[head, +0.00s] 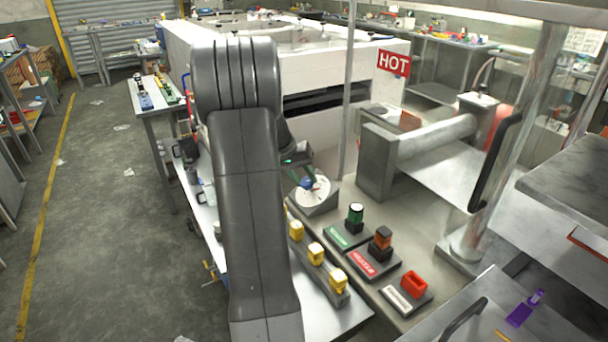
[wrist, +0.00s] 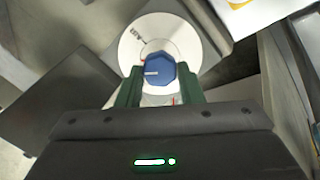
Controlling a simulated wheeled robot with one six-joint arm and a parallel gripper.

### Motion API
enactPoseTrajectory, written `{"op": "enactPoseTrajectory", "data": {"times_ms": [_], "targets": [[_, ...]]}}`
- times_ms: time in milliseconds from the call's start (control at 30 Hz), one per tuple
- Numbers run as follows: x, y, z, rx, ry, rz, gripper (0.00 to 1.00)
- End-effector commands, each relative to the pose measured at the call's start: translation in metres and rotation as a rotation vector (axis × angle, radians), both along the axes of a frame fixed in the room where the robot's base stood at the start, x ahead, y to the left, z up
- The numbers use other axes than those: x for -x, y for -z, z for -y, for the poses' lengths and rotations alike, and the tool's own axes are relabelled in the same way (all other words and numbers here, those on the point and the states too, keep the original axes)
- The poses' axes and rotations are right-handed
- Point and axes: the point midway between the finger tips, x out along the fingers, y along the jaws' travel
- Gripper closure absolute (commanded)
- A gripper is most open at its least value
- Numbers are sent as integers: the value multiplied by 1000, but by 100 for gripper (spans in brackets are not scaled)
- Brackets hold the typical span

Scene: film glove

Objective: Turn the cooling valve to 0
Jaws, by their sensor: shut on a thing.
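The cooling valve is a blue knob (wrist: 157,72) on a round white dial (wrist: 189,41) with small dark markings. A white line on the knob points toward the left in the wrist view. In the head view the blue knob (head: 306,183) and its dial (head: 316,195) sit on the metal bench behind my arm. My gripper (wrist: 158,88) has its two green fingers on either side of the knob, shut on it. The dial's numbers are too small to read, and my gripper hides the dial's lower part.
Green (head: 356,214), orange (head: 382,240) and red (head: 415,283) controls stand on labelled plates in front of the dial. A row of yellow switches (head: 315,252) lies beside them.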

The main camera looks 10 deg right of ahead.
Motion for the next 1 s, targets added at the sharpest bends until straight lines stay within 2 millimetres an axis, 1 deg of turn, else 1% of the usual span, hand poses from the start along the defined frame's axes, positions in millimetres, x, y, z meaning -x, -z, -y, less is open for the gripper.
{"op": "enactPoseTrajectory", "data": {"times_ms": [200, 500, 800, 1000], "targets": [[-1, -1, -2, 40, -179, -93, 89], [-1, -1, -3, 88, -399, -209, 89], [-1, 0, -4, 119, -539, -285, 89], [-1, 1, -4, 128, -582, -306, 89]]}}
